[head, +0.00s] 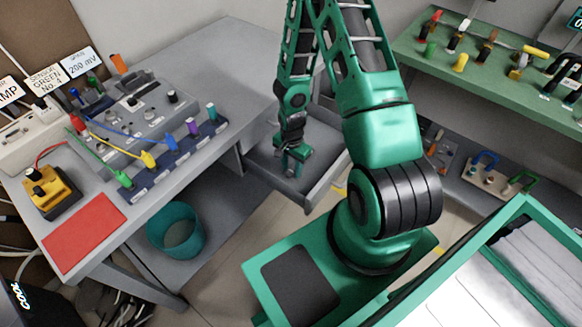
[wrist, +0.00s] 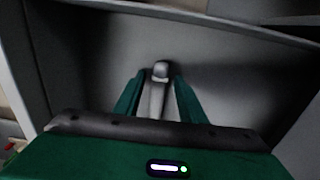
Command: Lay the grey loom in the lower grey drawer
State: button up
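The grey drawer (head: 276,190) is pulled out under the bench, and its inside floor and walls fill most of the wrist view (wrist: 235,85). My gripper (head: 292,168) is down inside it, pointing at its floor. In the wrist view my two green fingers (wrist: 158,84) stand apart, with a slim grey piece (wrist: 157,98) with a rounded end between them, seemingly the grey loom. A small dark gap shows on each side of the piece. It appears to lie on the drawer floor; its lower part is hidden by my gripper body. In the head view I cannot make it out clearly.
The grey bench (head: 215,60) stands above and left of the drawer, carrying a panel with coloured plugs (head: 150,110) and a red mat (head: 84,235). A green shelf (head: 480,60) with tools is at right.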

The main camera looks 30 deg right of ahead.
jog(key=s+d+r+n+h, duration=0.1)
jog(key=s+d+r+n, duration=0.2)
jog(key=r, duration=1.2)
jog(key=s+d+r+n, duration=0.1)
jog(key=s+d+r, duration=0.3)
jog(key=r, duration=1.1)
jog(key=s+a+r+n+y, duration=0.1)
jog(key=s+r+n, duration=0.2)
jog(key=s+r, duration=0.9)
jog(key=s, duration=0.3)
jog(key=shift+s+a+r+n, duration=0.15)
jog(key=shift+r+n, duration=0.15)
jog(key=shift+r, duration=0.1)
